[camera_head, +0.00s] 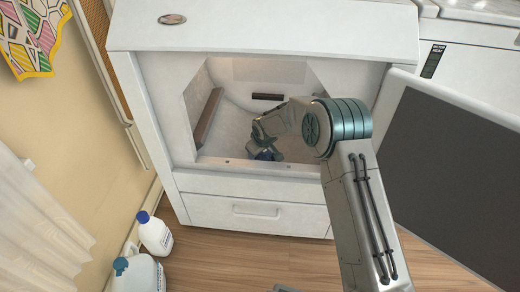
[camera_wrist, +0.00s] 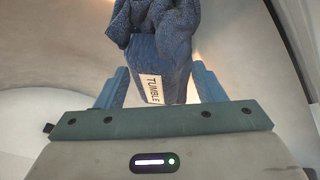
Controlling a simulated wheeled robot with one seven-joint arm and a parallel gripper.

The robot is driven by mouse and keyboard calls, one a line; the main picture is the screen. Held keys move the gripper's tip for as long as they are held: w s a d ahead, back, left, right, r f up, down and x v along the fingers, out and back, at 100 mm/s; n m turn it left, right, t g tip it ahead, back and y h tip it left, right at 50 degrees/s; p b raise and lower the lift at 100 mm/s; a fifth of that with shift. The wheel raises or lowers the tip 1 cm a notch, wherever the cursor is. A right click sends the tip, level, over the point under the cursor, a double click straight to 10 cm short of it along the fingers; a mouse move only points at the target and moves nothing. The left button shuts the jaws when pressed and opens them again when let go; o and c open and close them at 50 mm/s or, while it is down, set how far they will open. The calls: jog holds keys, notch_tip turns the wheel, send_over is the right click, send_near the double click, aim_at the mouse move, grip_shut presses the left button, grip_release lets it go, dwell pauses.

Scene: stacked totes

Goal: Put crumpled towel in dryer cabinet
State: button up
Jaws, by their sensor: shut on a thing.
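The crumpled towel is dark blue with a white label reading "TUMBLE"; in the wrist view the towel (camera_wrist: 178,50) hangs between the fingers of my gripper (camera_wrist: 158,88), which is shut on it. In the head view my gripper (camera_head: 262,143) reaches inside the open dryer cabinet (camera_head: 255,22), and a small dark blue part of the towel (camera_head: 265,155) shows below it, near the lower edge of the opening. Most of the towel is hidden there by my arm. Pale curved inner walls surround the towel in the wrist view.
The dryer's open door (camera_head: 455,165) stands to the right of my arm. A drawer (camera_head: 255,212) is below the opening. A bottle with a blue cap (camera_head: 155,235) and a larger jug (camera_head: 138,275) stand on the floor at left. A white curtain (camera_head: 35,225) hangs at far left.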

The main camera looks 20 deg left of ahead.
jog(key=o, duration=1.2)
jog(key=shift+r+p, duration=0.45)
jog(key=shift+r, duration=0.15)
jog(key=p+v, duration=0.4)
jog(key=v, duration=0.8)
